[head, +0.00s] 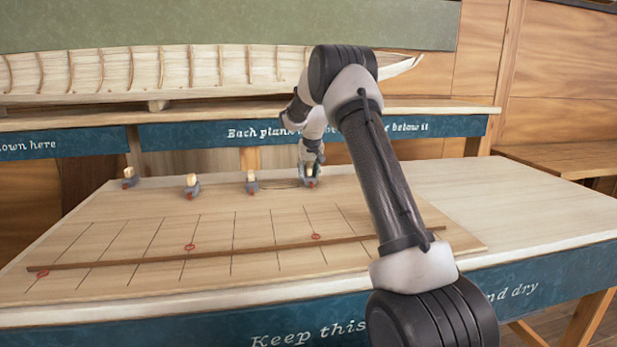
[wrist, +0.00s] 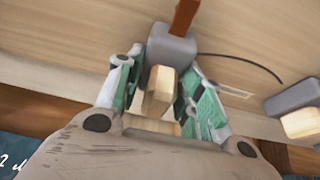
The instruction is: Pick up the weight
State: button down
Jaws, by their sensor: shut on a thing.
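The weight is a small grey block with a pale wooden piece and a reddish-brown tip; in the wrist view the weight (wrist: 172,50) sits between my fingers. My gripper (wrist: 160,80) is shut on it, one finger on each side. In the head view my gripper (head: 311,168) is at the far side of the drawing board, on the rightmost weight (head: 311,182), which is mostly hidden by the fingers. I cannot tell whether the weight is touching the board or lifted.
Similar weights stand to the left along the board's back edge: one (head: 252,184), another (head: 192,188) and a third (head: 128,180). A long brown batten (head: 200,253) crosses the board (head: 120,215), near red ring marks. A plank hull (head: 160,75) lies behind. The table's right side (head: 530,205) is clear.

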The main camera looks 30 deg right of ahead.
aim_at(308, 166)
notch_tip(308, 166, up, 27)
jog(key=shift+r, duration=0.15)
dwell(0.3)
